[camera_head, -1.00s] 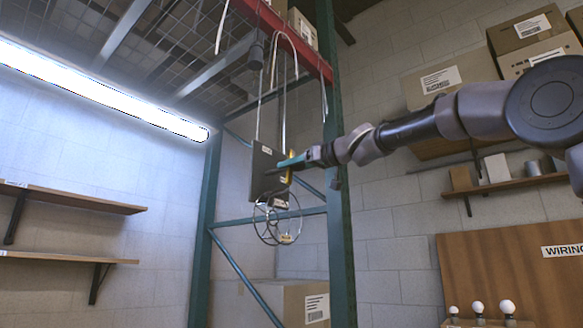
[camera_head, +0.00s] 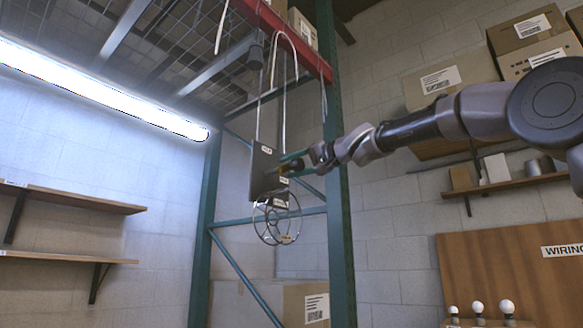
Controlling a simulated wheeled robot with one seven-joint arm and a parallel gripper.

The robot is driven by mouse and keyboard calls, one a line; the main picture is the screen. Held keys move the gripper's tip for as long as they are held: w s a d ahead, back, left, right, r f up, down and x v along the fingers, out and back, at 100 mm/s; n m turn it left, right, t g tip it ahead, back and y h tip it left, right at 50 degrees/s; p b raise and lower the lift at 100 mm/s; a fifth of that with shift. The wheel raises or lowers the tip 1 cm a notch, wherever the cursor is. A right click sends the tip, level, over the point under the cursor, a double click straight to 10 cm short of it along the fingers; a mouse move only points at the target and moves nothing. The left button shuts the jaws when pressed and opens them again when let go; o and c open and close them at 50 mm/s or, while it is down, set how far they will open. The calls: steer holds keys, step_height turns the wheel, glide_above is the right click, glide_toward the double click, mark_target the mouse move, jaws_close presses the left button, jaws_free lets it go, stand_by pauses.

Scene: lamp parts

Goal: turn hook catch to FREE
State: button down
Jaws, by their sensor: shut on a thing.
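A dark panel (camera_head: 258,172) hangs by the green rack post, with small white labels too small to read at its top and lower right. The hook catch appears as a small yellowish piece (camera_head: 284,169) at the panel's right side, mostly hidden by my gripper. My gripper (camera_head: 292,163) reaches in from the right and is shut on the hook catch. I cannot read which marking the catch points at. A round wire cage (camera_head: 277,222) hangs just below the panel.
A white cable (camera_head: 285,75) loops down above the panel. A bright tube light (camera_head: 100,90) is at upper left. Wall shelves (camera_head: 80,200) are at left, and a cardboard box (camera_head: 300,302) is below.

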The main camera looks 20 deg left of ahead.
steer(key=m, duration=0.5)
steer(key=shift+m, duration=0.3)
steer(key=shift+f, duration=0.1)
stand_by(0.3)
steer(key=shift+c, duration=1.7)
jaws_free()
steer(key=shift+d, duration=0.1)
steer(key=v, duration=1)
steer(key=shift+d, duration=0.35)
